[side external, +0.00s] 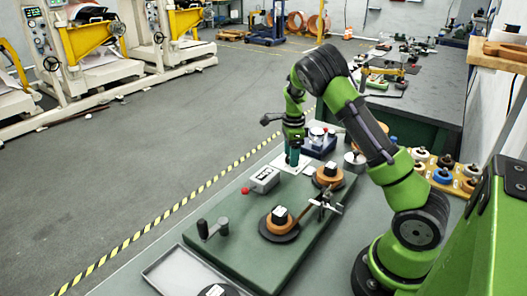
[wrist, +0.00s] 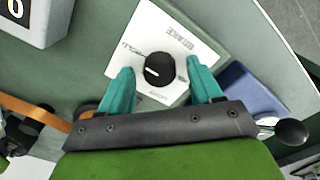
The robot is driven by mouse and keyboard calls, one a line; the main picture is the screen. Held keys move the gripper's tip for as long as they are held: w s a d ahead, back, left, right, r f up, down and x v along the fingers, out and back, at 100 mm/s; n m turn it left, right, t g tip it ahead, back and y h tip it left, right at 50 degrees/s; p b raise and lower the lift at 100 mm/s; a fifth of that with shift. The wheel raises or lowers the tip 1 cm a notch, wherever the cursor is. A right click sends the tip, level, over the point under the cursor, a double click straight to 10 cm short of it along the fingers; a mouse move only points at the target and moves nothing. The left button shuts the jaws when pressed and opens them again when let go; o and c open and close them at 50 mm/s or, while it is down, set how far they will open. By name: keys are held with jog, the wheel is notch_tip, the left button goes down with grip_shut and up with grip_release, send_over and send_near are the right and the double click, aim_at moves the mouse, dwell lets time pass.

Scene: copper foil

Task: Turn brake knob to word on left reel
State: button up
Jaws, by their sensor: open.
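The brake knob (wrist: 158,68) is round and black with a short white mark on its left side in the wrist view. It sits on a white plate (wrist: 178,32) with small printed words around it, too small to read. My gripper (wrist: 160,80) is open, with one teal finger on either side of the knob; I cannot tell whether they touch it. In the side view my gripper (side external: 292,157) points down over the white plate, and the knob is hidden. The left reel (side external: 273,228) carries copper foil and a dark block with a white top; no word is legible.
A second copper reel (side external: 328,178) stands close to my gripper. A grey counter box (side external: 264,180) with a red ball lies left of it. The green board's middle is clear.

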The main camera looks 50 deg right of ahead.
jog(key=c, duration=1)
jog(key=shift+c, duration=0.2)
jog(key=shift+n, duration=0.4)
jog(key=n, duration=0.5)
jog(key=shift+n, duration=0.3)
jog(key=n, duration=0.5)
jog(key=shift+n, duration=0.3)
jog(key=o, duration=1)
